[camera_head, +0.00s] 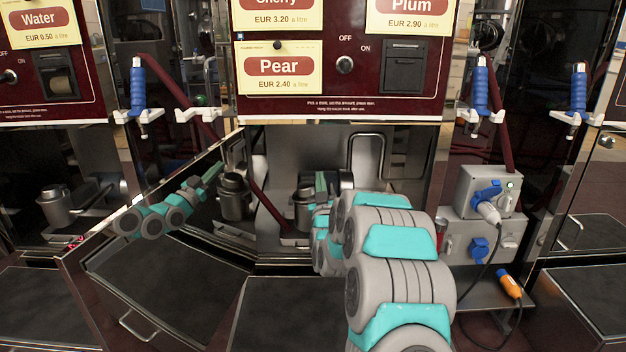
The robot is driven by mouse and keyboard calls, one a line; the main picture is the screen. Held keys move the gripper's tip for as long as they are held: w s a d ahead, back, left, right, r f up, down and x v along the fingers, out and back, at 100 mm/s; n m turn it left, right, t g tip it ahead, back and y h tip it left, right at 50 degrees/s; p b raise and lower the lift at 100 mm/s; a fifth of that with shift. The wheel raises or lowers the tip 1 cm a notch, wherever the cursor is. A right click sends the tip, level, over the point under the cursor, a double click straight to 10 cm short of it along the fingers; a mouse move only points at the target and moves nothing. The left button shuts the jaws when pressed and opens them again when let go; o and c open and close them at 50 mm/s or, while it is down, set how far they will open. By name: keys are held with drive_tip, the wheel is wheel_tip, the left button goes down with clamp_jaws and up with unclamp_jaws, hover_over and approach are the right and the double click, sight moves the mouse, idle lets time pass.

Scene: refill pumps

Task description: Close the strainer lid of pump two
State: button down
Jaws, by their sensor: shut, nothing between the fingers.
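My arm reaches into the open middle cabinet, under the Pear panel. My gripper (321,184) is small and partly hidden by my own arm links, at the upper right of a grey metal strainer pot (302,212). Its fingers are shut and hold nothing. The pot has a dark top (304,191); I cannot tell whether this is the lid or how far the lid is closed. I cannot tell whether the gripper touches it. A dark cylindrical body (340,180), perhaps the pump, lies behind and right of the gripper.
The cabinet's mirror-like door (150,285) stands open at left, reflecting my arm and the pot. Another pot (57,206) stands at far left. Blue nozzles (138,88) hang above.

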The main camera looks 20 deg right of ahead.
drive_tip(key=shift+s+d+f+m+h+b, duration=0.15)
drive_tip(key=shift+d+f+m+h, duration=0.15)
drive_tip(key=shift+m, duration=0.3)
drive_tip(key=shift+d+f+m+h+b, duration=0.15)
drive_tip(key=shift+f+m+h, duration=0.1)
drive_tip(key=shift+f+m, duration=0.3)
drive_tip(key=shift+s+d+f+m+h+b, duration=0.15)
drive_tip(key=shift+d+f+m+h, duration=0.1)
drive_tip(key=shift+m, duration=0.4)
drive_tip(key=shift+g, duration=0.3)
drive_tip(key=shift+a+f, duration=0.1)
drive_tip(key=shift+f, duration=0.1)
